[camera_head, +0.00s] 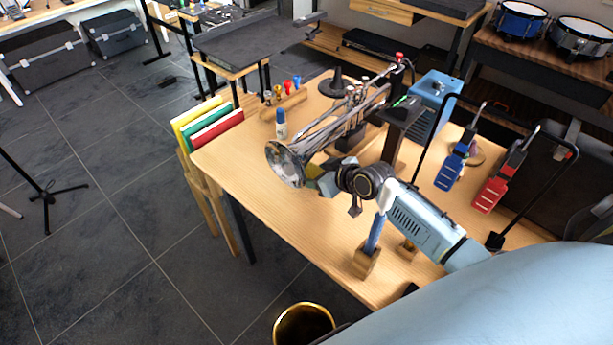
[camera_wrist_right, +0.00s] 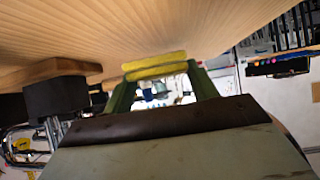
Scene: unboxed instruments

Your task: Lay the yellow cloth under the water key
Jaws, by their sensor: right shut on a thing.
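A silver trumpet (camera_head: 330,130) rests on a dark stand on the wooden table, its bell (camera_head: 285,163) toward the front left. I cannot make out the water key in these views. My right gripper (camera_head: 320,181) is low over the table, just right of the bell and partly hidden by it. In the right wrist view, its green fingers (camera_wrist_right: 160,88) are shut on the yellow cloth (camera_wrist_right: 155,66), a narrow folded strip across the tips. Only a little yellow (camera_head: 311,171) shows in the head view. I cannot tell whether it touches the table. My left gripper is not in view.
Yellow, green and red upright panels (camera_head: 217,126) stand at the table's left edge. A small bottle (camera_head: 281,124) is behind the bell. A blue box (camera_head: 436,92) and blue and red tools (camera_head: 492,192) are to the right. The front left of the table (camera_head: 250,185) is clear.

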